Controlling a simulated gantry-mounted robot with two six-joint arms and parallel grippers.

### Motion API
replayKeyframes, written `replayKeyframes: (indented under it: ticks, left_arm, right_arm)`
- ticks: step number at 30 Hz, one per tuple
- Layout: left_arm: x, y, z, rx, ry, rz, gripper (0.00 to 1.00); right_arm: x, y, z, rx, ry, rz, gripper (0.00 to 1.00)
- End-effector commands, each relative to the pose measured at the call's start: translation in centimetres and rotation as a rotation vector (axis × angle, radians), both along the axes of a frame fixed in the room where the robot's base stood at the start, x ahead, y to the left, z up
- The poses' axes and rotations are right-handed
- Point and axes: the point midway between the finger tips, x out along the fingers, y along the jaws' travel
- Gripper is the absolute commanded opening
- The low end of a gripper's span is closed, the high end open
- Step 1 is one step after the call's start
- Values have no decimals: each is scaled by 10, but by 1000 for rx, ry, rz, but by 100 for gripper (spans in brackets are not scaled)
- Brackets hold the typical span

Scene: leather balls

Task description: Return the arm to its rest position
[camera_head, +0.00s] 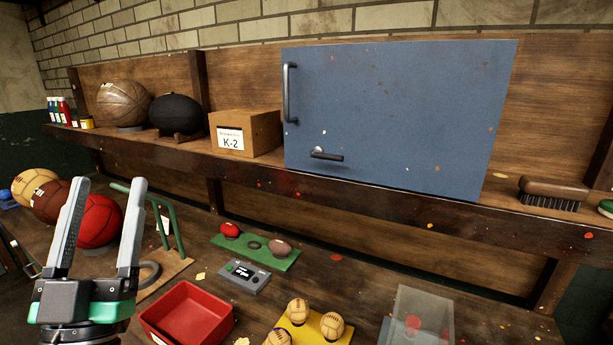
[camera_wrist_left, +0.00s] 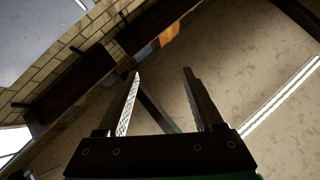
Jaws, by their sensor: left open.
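My left gripper (camera_head: 104,225) is raised at the lower left of the head view, fingers pointing up and apart with nothing between them. In the left wrist view the same gripper (camera_wrist_left: 160,75) shows two separated fingers, empty, against a wall or ceiling surface. In the head view it overlaps a red ball (camera_head: 100,222) and part of a dark brown ball (camera_head: 48,200) behind it. My right gripper is in neither view.
A red tray (camera_head: 187,310), a yellow holder with small balls (camera_head: 302,318), a green strip (camera_head: 255,248) and a clear box (camera_head: 421,312) stand on the bench. A green tube frame (camera_head: 174,228) is beside the gripper. A shelf above holds a blue cabinet (camera_head: 395,110).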

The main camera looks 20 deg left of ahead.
Motion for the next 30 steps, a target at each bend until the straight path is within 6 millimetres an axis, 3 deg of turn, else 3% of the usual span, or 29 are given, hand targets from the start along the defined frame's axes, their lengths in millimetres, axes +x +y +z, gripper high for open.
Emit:
replayKeyframes:
  ticks: [1, 5, 6, 7, 9, 24, 27, 30]
  left_arm:
    - [-11, -35, 30, -40, -28, -135, 68]
    - [-44, -119, 76, -70, -24, -462, 68]
    - [-54, -137, 95, -61, -16, -529, 68]
    - [-48, -131, 123, -65, -6, -508, 68]
    - [-46, -129, 158, -68, -2, -502, 68]
    - [-45, -127, 401, -69, 1, -497, 68]
    - [-45, -127, 435, -69, 1, -497, 68]
    - [-45, -127, 453, -70, 2, -496, 68]
  right_arm:
    - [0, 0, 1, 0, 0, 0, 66]
    - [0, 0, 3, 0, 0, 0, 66]
    - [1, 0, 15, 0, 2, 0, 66]
    - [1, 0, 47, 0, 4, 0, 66]
    - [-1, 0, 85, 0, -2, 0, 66]
    - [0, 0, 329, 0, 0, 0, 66]
    - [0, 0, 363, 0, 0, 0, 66]
    - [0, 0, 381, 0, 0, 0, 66]
